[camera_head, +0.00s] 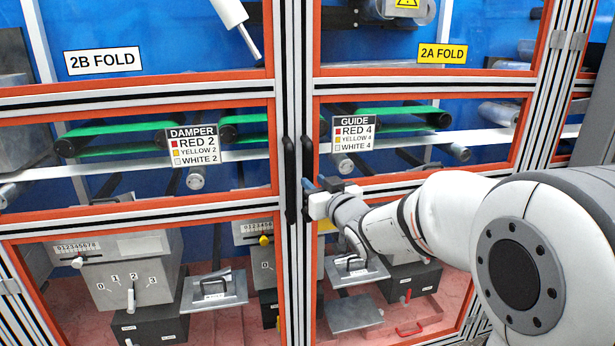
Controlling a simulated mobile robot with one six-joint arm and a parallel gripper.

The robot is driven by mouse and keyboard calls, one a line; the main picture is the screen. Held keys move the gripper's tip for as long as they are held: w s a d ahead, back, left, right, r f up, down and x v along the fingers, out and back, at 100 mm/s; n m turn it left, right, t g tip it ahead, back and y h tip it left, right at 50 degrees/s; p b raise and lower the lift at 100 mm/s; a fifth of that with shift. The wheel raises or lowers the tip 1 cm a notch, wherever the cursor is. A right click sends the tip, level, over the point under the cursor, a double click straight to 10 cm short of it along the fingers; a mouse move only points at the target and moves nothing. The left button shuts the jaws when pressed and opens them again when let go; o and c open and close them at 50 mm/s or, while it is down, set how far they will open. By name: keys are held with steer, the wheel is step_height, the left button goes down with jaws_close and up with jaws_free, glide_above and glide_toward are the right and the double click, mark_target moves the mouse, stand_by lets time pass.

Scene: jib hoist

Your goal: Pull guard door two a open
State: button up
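Guard door 2A is the right-hand glazed door with an orange-red inner frame (420,72) and a yellow "2A FOLD" label (442,54). It looks shut against the left door. Its black vertical handle (307,158) is on the door's left edge, beside the middle post. My gripper (310,188) is at the lower part of this handle, coming from the right. The fingertips overlap the handle in the picture. They are small and partly hidden, so I cannot tell whether they grip it.
The left door, labelled "2B FOLD" (103,61), has its own black handle (290,180) close to the 2A handle. Behind the glass are green belts (395,112), rollers and grey boxes (135,275). My white arm covers the lower right of door 2A.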

mark_target(311, 179)
steer(key=shift+x, duration=1.95)
steer(key=shift+c, duration=0.4)
jaws_close()
